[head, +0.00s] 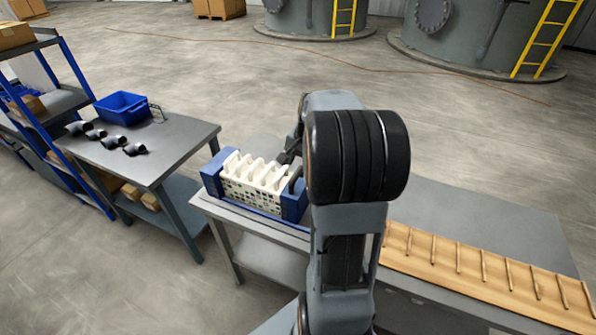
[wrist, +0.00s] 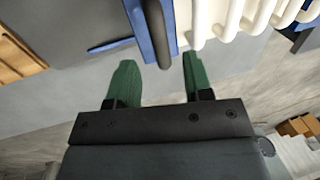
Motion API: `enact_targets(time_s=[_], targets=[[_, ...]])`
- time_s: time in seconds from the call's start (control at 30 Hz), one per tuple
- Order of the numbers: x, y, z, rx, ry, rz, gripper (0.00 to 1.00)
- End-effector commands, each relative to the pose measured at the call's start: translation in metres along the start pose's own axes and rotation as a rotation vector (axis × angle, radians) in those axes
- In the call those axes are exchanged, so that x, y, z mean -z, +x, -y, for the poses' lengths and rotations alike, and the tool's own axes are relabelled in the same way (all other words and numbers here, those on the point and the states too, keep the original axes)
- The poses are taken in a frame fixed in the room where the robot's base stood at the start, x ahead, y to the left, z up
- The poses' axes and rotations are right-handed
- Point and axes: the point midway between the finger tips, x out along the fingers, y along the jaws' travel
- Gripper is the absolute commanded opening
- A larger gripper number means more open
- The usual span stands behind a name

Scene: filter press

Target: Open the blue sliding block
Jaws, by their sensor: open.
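The filter press has a row of white plates (head: 255,172) between two blue end blocks. The left blue block (head: 212,172) stands at the plates' far left end. The right blue block (head: 293,204), with a grey bar handle along its top, is partly hidden by my arm. A blue block (wrist: 153,20) with a grey bar (wrist: 167,40) shows at the top of the wrist view, left of the white plates. My gripper (wrist: 160,64) is open, its green fingers apart. The bar's near end appears between the fingertips; contact is not visible. In the head view my arm hides most of the gripper.
The press stands on a grey table (head: 265,262). A wooden slotted board (head: 480,270) lies to the right. At left, another table (head: 170,150) holds a blue bin (head: 122,107) and several dark pipe elbows (head: 103,138). Open floor lies behind.

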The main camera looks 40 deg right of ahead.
Motion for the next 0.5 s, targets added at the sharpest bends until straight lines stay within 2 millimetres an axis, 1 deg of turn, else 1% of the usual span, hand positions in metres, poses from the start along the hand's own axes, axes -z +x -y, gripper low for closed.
enact_targets(time_s=[0.03, 0.2, 0.33, 0.5], targets=[[-0.001, 0.009, 0.000, -0.002, 0.000, 0.004, 0.46], [0.000, 0.030, 0.000, -0.002, -0.001, 0.002, 0.46], [0.000, 0.039, 0.000, -0.001, -0.001, 0.000, 0.46], [0.000, 0.044, 0.000, -0.001, -0.001, 0.000, 0.46]])
